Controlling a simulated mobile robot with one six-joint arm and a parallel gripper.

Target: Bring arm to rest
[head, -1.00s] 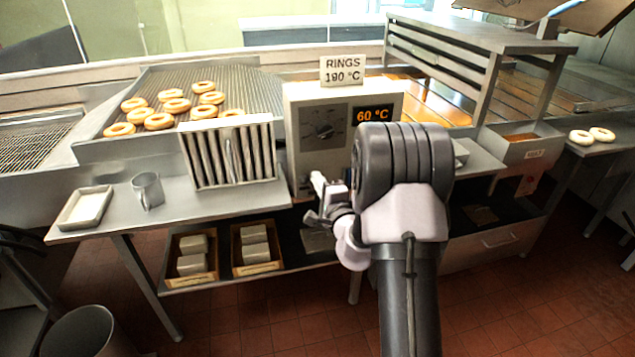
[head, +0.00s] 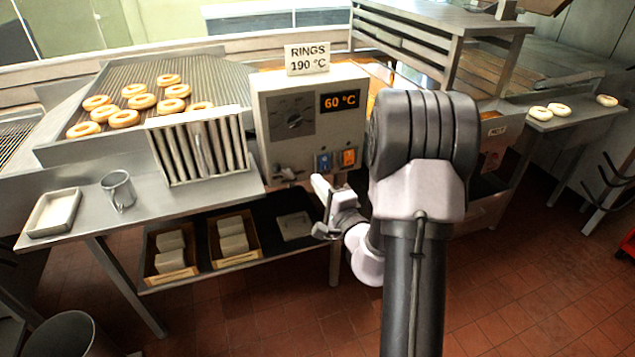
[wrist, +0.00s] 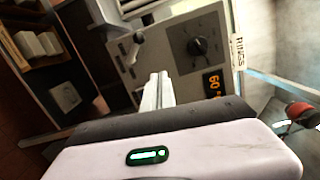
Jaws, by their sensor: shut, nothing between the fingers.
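My arm (head: 408,200) rises from the bottom of the head view and bends down and left at its large dark joint. My gripper (head: 319,184) is in front of the control box (head: 262,128), below its switches. Its pale fingers also show in the wrist view (wrist: 157,88), pressed together with nothing between them. They point toward the control box's front (wrist: 180,55), which reads 60 °C. From these views I cannot tell how wide the gap to the box is.
A steel shelf table holds a white tray (head: 53,213), a metal mug (head: 118,190) and a slatted rack (head: 197,147). Rings lie on a mesh (head: 140,88) behind. Two wooden crates (head: 172,279) (head: 259,257) sit on the lower shelf. Red tiled floor (head: 540,270) is clear at right.

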